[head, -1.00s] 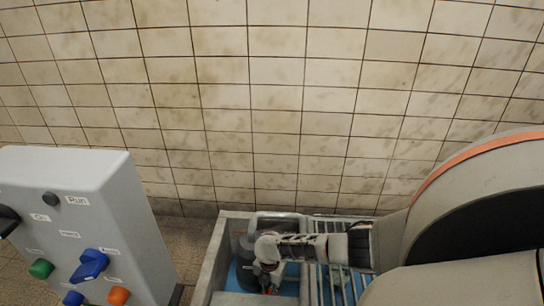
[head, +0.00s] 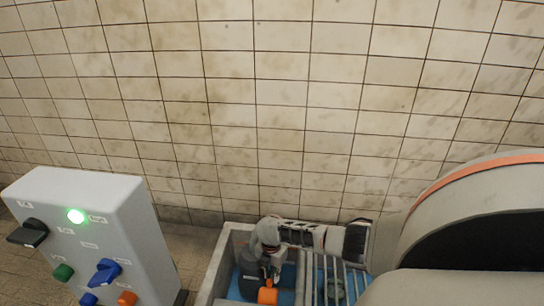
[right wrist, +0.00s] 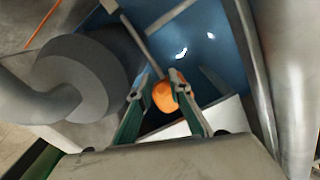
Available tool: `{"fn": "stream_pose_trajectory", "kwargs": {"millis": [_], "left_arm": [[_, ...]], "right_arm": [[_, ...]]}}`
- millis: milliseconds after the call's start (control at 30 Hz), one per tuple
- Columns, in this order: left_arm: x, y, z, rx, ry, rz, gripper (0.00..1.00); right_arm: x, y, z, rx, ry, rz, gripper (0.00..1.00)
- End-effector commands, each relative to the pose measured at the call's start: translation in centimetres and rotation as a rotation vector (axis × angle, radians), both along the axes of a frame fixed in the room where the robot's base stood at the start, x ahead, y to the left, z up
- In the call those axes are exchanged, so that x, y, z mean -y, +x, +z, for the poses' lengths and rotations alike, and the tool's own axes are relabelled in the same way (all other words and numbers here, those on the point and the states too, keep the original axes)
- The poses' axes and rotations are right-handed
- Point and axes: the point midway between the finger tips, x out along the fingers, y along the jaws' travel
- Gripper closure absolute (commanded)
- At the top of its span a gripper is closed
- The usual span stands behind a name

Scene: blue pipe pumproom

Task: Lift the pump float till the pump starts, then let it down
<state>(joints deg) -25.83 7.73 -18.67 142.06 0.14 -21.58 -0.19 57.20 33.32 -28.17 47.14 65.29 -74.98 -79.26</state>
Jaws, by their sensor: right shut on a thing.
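The orange pump float (head: 267,296) shows low in the head view, in the blue-lined pit beside the dark grey pump (head: 250,273). My right gripper (head: 270,278) reaches down there from the right. In the right wrist view the float (right wrist: 165,96) sits between the two fingers of my right gripper (right wrist: 162,80), which are shut on it. The pump's rounded grey body (right wrist: 85,75) stands just left of the fingers. The round Run lamp (head: 76,216) on the grey control box glows bright green. My left gripper is not in view.
The grey control box (head: 125,235) at left carries a black handle, a blue switch and coloured buttons. The pit's concrete rim (head: 222,258) surrounds the pump. A metal grating (head: 335,285) lies right of it. A tiled wall (head: 270,120) stands behind.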

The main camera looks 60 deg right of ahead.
Motion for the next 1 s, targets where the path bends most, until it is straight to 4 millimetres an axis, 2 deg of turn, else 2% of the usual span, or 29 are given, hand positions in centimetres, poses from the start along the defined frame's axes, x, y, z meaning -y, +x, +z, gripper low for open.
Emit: {"fn": "stream_pose_trajectory", "kwargs": {"millis": [33,100,133,200,233,267,800,1000], "left_arm": [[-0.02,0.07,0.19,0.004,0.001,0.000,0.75],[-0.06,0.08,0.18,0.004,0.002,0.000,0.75],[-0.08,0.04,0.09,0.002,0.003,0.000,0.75],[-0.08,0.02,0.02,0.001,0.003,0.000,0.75],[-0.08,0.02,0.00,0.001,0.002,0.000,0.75],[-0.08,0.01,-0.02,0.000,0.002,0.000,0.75],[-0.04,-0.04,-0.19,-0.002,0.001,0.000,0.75],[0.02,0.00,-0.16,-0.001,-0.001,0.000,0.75]], "right_arm": [[0.27,1.35,1.03,0.028,0.000,-0.009,1.00],[0.22,1.39,1.09,0.029,0.001,-0.008,1.00],[0.09,1.38,1.03,0.028,0.003,-0.008,0.97],[-0.09,1.27,0.90,0.026,0.006,-0.006,0.82],[-0.11,1.19,0.83,0.024,0.006,-0.006,0.77],[-0.12,1.11,0.76,0.022,0.006,-0.006,0.65],[-0.22,0.55,0.27,0.010,0.007,-0.003,0.65],[-0.17,0.54,0.84,0.010,0.007,-0.002,0.65]]}}
